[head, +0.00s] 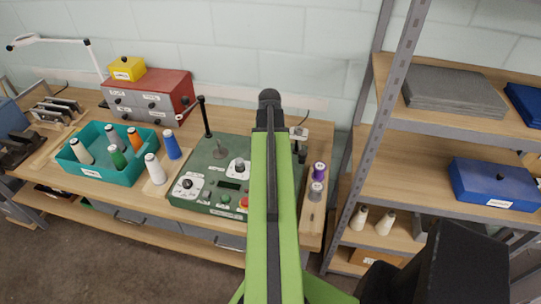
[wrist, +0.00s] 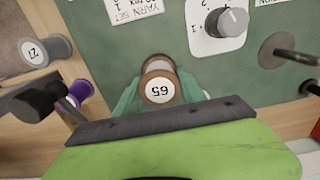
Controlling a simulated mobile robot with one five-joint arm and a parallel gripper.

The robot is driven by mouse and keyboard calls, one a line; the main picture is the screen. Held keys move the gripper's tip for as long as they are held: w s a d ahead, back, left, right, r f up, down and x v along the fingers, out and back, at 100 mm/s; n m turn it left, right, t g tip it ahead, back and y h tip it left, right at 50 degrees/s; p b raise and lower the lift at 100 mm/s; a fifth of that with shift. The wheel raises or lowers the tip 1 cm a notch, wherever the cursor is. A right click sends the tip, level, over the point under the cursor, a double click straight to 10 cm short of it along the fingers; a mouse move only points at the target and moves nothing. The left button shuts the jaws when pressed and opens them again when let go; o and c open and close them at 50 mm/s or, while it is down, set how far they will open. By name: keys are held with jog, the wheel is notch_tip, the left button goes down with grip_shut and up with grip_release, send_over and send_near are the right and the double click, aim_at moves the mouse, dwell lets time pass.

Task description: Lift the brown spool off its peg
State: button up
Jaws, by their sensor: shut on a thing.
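The brown spool (wrist: 159,69), with a white end label reading 65, stands upright-on to the wrist camera over the green panel. My gripper (wrist: 160,94) has its teal fingers on both sides of the spool and is shut on it. The peg is hidden beneath or inside the spool, and I cannot tell whether the spool still sits on it. In the head view my green arm (head: 272,200) covers the spool and the gripper.
The green control box (head: 205,165) has dials and an upright black post (head: 204,117). Purple (head: 319,171) and grey (head: 315,191) spools stand right of my arm. A teal bin (head: 120,178) of spools is at left. Metal shelving (head: 385,130) stands at right.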

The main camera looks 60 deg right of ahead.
jog(key=shift+s+r+p, duration=0.15)
jog(key=shift+r+p, duration=3.25)
jog(key=shift+r, duration=0.1)
jog(key=shift+r, duration=0.1)
